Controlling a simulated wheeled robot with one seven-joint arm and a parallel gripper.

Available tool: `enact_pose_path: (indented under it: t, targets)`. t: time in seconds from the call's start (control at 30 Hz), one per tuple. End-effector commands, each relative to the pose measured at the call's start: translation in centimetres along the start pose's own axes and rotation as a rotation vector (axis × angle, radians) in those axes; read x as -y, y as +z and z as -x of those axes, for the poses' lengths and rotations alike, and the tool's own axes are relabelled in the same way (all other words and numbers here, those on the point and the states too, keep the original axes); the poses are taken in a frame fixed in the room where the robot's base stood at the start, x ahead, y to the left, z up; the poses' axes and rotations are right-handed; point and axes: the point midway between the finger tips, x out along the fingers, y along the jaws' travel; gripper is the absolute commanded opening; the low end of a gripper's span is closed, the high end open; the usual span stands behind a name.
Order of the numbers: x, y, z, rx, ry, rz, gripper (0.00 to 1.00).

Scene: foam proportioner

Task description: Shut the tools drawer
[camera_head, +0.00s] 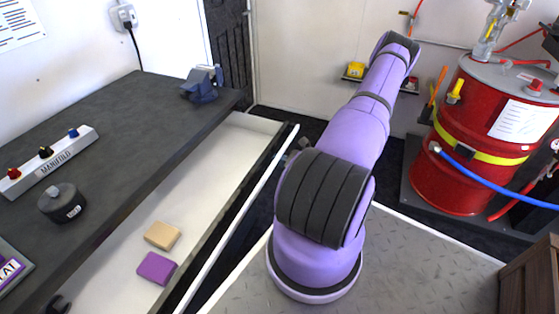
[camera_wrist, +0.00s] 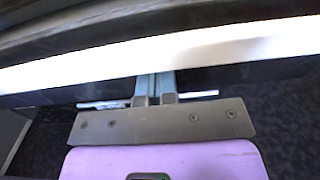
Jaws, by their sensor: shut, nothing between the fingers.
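The tools drawer (camera_head: 205,185) stands pulled out from under the dark workbench. Its pale inside holds a tan block (camera_head: 162,235) and a purple block (camera_head: 157,268). Its white front edge (camera_head: 240,218) runs beside my purple arm. In the wrist view, the bright white edge (camera_wrist: 240,42) crosses in front of my gripper (camera_wrist: 155,80). My gripper's fingers are shut together and empty, with their tips at or very close to that edge; I cannot tell whether they touch. In the head view my gripper is mostly hidden behind my arm.
A red drum (camera_head: 470,140) with hoses stands at the right. A brown wooden box (camera_head: 530,280) is at the lower right.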

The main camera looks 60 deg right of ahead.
Motion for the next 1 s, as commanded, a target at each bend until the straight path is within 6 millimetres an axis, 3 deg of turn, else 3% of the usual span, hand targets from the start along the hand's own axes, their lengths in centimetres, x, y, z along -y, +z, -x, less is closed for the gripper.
enact_pose_path:
  t: [0.17, 0.37, 1.0]
  targets:
    - [0.0, 0.0, -0.5, 0.001, 0.001, 0.000, 0.00]
    - [-0.1, 0.0, -3.1, 0.002, 0.003, 0.001, 0.00]
    - [-0.1, 0.0, -19.3, 0.002, 0.003, 0.000, 0.00]
